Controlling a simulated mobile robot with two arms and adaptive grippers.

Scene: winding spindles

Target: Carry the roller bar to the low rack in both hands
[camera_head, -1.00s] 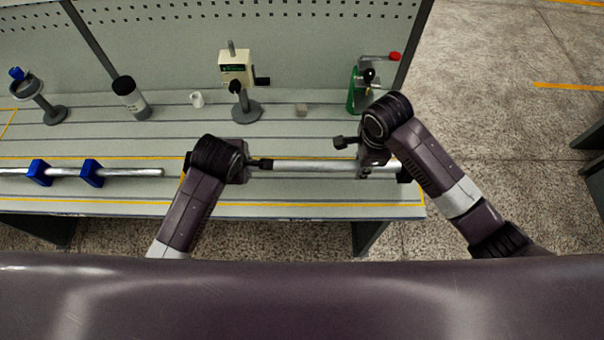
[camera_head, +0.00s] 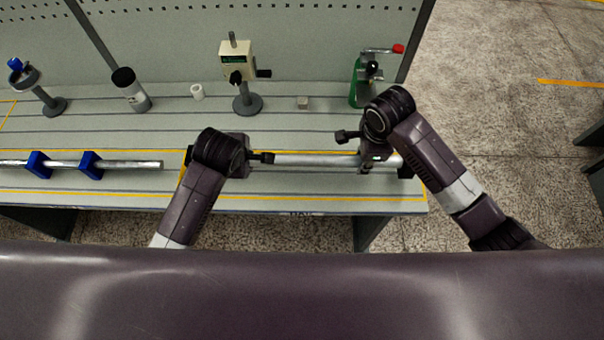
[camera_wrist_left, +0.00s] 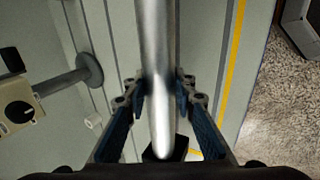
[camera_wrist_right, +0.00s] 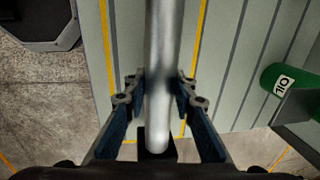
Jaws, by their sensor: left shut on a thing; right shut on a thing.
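The roller bar (camera_head: 315,160) is a plain silver rod lying level across my two hands over the front of the bench. My left gripper (camera_wrist_left: 160,90) is shut on it near its left end, its fingers on both sides of the rod. My right gripper (camera_wrist_right: 160,90) is shut on it near its right end in the same way. A black block (camera_head: 405,171) shows at the right end of the bar, and a black block also shows under the bar end in each wrist view. I cannot tell whether the bar touches these blocks. I cannot make out a low rack.
Another silver bar lies in two blue holders (camera_head: 90,165) at the left. Open floor (camera_head: 500,100) lies to the right.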

